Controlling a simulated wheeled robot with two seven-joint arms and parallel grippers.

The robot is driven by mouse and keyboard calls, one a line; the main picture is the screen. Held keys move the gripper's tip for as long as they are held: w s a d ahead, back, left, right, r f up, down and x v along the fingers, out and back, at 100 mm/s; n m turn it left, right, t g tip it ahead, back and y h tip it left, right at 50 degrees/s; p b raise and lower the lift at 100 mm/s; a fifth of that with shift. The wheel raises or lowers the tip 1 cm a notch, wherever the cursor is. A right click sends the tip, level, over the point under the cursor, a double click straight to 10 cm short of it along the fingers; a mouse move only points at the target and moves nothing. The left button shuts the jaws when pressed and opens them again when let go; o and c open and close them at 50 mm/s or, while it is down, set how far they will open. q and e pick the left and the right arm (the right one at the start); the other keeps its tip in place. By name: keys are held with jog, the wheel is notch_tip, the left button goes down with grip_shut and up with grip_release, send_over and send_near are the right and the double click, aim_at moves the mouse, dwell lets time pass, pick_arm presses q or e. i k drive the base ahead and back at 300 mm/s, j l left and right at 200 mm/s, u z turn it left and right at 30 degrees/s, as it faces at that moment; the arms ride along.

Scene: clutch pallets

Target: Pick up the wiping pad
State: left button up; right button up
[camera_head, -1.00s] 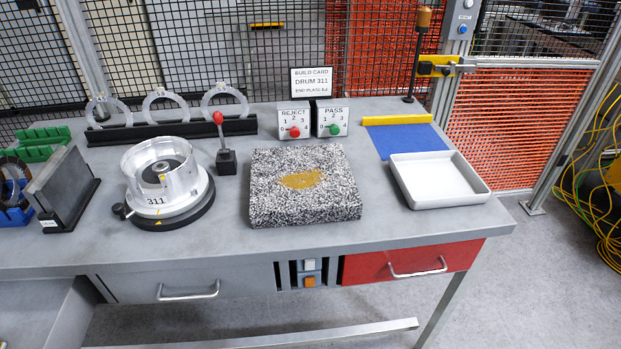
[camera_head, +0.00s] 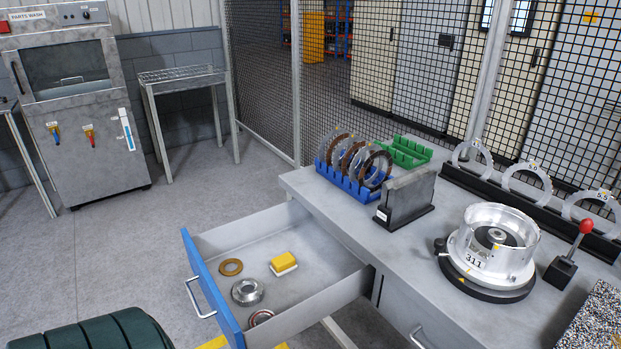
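A small yellow block with a white underside (camera_head: 284,262), which looks like the wiping pad, lies in the open blue-fronted drawer (camera_head: 330,297). It rests on the drawer floor, toward the back right. A brown ring (camera_head: 231,267) and a silver ring-shaped part (camera_head: 247,292) lie to its left. Another round part (camera_head: 261,317) sits near the drawer's front wall, partly hidden by it. Neither of my grippers shows in this view.
The bench (camera_head: 337,219) carries a blue rack of rings (camera_head: 347,185), a grey upright block (camera_head: 408,197) and the drum 311 fixture (camera_head: 494,250). A dark green ribbed object (camera_head: 95,333) is at bottom left. Open floor (camera_head: 130,240) lies left of the drawer.

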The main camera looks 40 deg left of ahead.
aim_at(285, 263)
jog(key=u, duration=1.6)
